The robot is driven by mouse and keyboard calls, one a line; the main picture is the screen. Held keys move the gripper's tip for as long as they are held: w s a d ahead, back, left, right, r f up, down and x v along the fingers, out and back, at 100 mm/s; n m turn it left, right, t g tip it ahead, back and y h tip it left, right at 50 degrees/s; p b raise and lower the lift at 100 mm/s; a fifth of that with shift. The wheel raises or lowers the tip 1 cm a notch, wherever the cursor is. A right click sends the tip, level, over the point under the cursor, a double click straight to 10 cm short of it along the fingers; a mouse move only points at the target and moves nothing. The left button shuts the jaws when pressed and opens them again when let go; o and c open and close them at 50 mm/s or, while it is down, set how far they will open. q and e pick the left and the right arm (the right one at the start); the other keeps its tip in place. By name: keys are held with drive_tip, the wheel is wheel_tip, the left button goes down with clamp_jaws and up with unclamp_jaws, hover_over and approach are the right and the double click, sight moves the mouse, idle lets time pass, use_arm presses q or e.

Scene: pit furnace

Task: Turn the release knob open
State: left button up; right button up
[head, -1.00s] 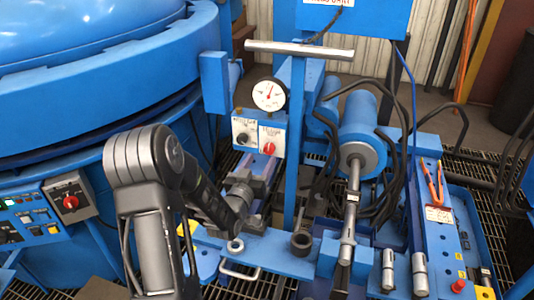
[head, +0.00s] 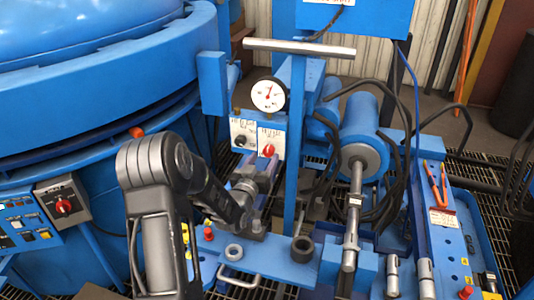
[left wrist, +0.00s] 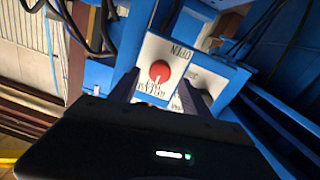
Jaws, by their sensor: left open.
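The release knob (head: 269,150) is a round red knob with a pale pointer line, on a white plate (head: 277,135) on the blue block under the dial gauge. In the left wrist view, the red knob (left wrist: 159,71) sits on its plate, with "OPEN" lettered at the plate's far edge. My left gripper (head: 262,162) is just below and in front of the plate. Its two dark fingers (left wrist: 158,80) stand apart, with the knob between them in the picture. I cannot tell whether they touch it. My right gripper is out of view.
A black knob (head: 240,141) on its own white plate sits left of the red one. The dial gauge (head: 268,94) is above. A blue post with a T-shaped handle (head: 299,49) rises close on the right. A blue cylinder (head: 362,140) and hoses stand farther right.

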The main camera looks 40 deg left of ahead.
sight(268, 153)
use_arm(q)
drive_tip(key=shift+x, duration=1.85)
clamp_jaws()
